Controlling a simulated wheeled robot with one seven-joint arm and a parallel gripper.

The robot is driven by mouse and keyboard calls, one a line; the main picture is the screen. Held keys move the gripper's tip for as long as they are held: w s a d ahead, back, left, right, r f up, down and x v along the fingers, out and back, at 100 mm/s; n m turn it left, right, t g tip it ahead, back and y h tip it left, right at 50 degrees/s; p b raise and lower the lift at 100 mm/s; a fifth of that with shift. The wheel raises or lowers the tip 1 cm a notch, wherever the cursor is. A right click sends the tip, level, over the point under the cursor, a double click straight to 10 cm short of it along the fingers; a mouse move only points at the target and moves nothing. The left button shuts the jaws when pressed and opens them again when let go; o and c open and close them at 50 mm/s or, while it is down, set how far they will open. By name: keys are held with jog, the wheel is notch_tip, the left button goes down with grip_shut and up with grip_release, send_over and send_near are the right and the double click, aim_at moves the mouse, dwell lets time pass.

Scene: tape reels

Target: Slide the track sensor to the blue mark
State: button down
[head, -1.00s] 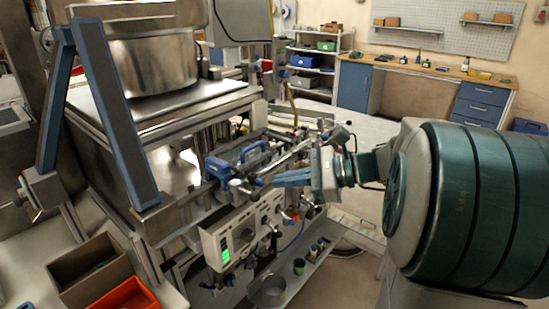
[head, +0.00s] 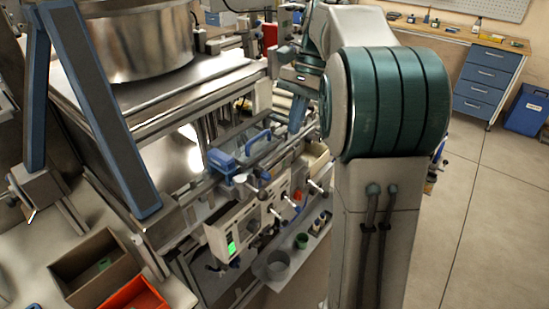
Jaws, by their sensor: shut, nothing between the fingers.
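My gripper (head: 296,117) shows in the head view with its blue fingers pointing down, shut and empty. It is above or behind the right end of the machine's front rail, and my arm hides part of that area. A blue block (head: 221,160) sits on the rail, left of my gripper and apart from it, with a blue handle (head: 257,141) beside it. I cannot tell whether this blue block is the track sensor. I cannot make out a blue mark on the rail.
A control panel (head: 234,231) with a green display and knobs is below the rail. A metal drum (head: 138,40) stands on the machine. A brown bin (head: 93,268) and an orange bin (head: 135,296) are at lower left. Open floor (head: 490,220) lies right of my arm.

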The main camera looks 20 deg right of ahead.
aim_at(263, 174)
jog(key=s+a+f, duration=0.4)
jog(key=a+f, duration=0.1)
jog(key=f, duration=0.2)
jog(key=shift+a+p, duration=0.25)
jog(key=shift+p, duration=0.1)
jog(key=shift+s, duration=0.1)
